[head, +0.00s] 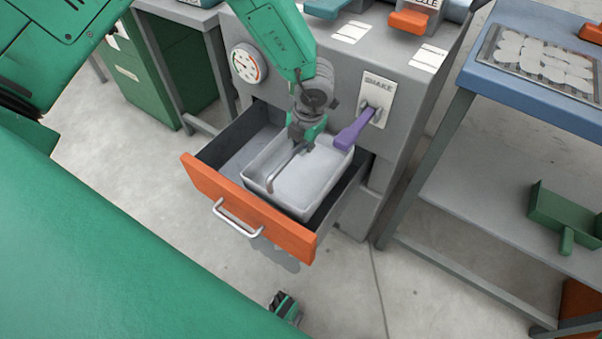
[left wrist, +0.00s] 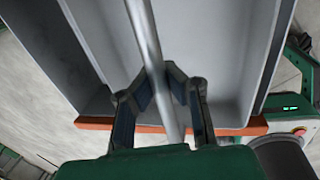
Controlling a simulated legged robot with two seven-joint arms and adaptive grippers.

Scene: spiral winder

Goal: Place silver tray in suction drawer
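The silver tray (head: 318,170), a light grey open box, sits inside the open drawer (head: 228,140) with the orange front. Whether it rests on the drawer floor is not clear. A grey bar handle (head: 286,166) runs over the tray. My left gripper (head: 306,137) is over the tray at this handle. In the left wrist view its fingers (left wrist: 158,82) close in on both sides of the bar (left wrist: 150,45), and the tray's inside (left wrist: 210,65) shows beyond. A small green and black part (head: 284,304) at the bottom looks like my right gripper; its fingers are unclear.
A purple lever (head: 355,130) marked SHAKE sticks out from the grey machine (head: 340,65) close to the tray's far right corner. A dial (head: 249,64) is left of it. A blue-topped table (head: 520,90) stands at the right with a green scoop-like bin (head: 566,215) below.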

